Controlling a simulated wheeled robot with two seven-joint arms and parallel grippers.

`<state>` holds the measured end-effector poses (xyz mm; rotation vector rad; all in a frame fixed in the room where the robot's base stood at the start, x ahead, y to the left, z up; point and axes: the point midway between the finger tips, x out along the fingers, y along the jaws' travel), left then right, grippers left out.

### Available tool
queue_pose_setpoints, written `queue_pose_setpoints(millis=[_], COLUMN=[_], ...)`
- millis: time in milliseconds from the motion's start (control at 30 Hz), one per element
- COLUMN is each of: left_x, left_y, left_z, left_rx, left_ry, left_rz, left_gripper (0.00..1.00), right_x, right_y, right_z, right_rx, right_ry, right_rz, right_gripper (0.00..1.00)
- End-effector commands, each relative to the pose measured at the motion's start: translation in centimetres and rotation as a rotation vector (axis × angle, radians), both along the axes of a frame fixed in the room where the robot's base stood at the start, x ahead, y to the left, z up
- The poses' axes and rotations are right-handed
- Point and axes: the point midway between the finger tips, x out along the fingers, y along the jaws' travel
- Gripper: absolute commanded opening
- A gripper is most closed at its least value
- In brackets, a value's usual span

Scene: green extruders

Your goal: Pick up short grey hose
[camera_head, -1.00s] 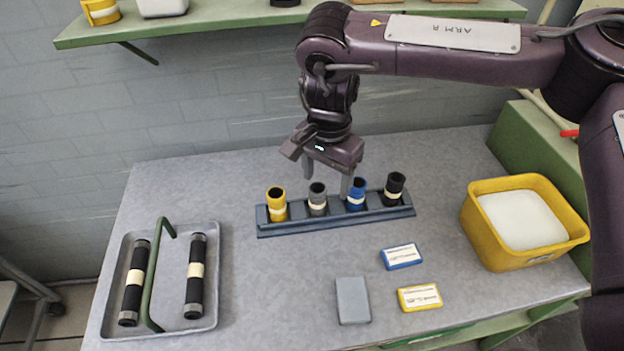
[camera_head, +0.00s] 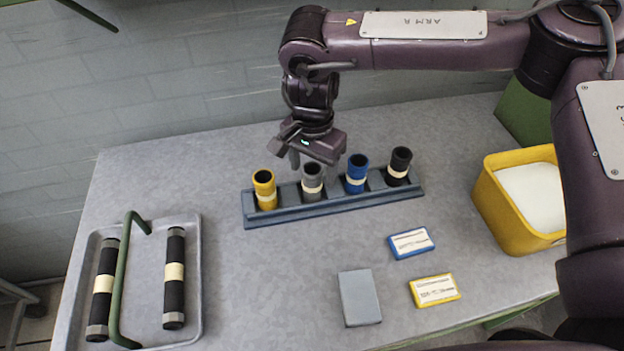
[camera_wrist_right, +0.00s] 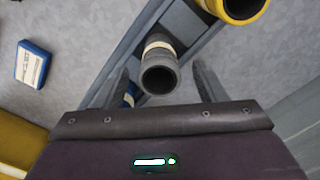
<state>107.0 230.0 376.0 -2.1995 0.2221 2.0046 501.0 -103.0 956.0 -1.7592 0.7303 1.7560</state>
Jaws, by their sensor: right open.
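The short grey hose (camera_head: 312,184) stands upright in the blue-grey rack, between the yellow hose (camera_head: 264,188) and the blue hose (camera_head: 356,172). It has a cream band, which also shows in the right wrist view, where its open grey end (camera_wrist_right: 159,77) faces the camera. My right gripper (camera_head: 312,165) is just above and behind the grey hose in the head view. In the wrist view its open fingers (camera_wrist_right: 162,84) lie to either side of the hose's end, with gaps and no visible contact. My left gripper is not in view.
The rack (camera_head: 335,208) also holds a black hose (camera_head: 399,166). A tray (camera_head: 190,330) with two long black hoses is at left. Blue (camera_head: 411,243) and yellow (camera_head: 434,291) labelled boxes, a grey block (camera_head: 360,298) and a yellow bin (camera_head: 511,222) are nearer or right.

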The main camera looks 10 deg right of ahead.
Motion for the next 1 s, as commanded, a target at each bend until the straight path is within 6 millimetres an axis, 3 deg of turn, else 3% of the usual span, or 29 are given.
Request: queue_pose_setpoints(millis=[233, 533, 900, 1000], left_x=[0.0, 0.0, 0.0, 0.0], left_y=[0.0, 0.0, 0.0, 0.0], left_z=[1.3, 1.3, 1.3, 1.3], left_rx=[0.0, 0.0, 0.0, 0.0], left_ry=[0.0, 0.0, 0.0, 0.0], left_rz=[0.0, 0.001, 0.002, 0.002], left_gripper=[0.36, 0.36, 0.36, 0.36], right_x=[-0.3, -0.2, -0.2, -0.2], right_y=[0.1, 0.1, 0.1, 0.1], right_z=[-3.5, -4.2, -4.2, -4.2], right_rx=[-0.001, 0.0, 0.0, -0.001], right_ry=[0.004, 0.001, 0.001, 0.001], right_rz=[0.0, 0.0, -0.001, -0.001], right_gripper=[0.65, 0.65, 0.17, 0.1])
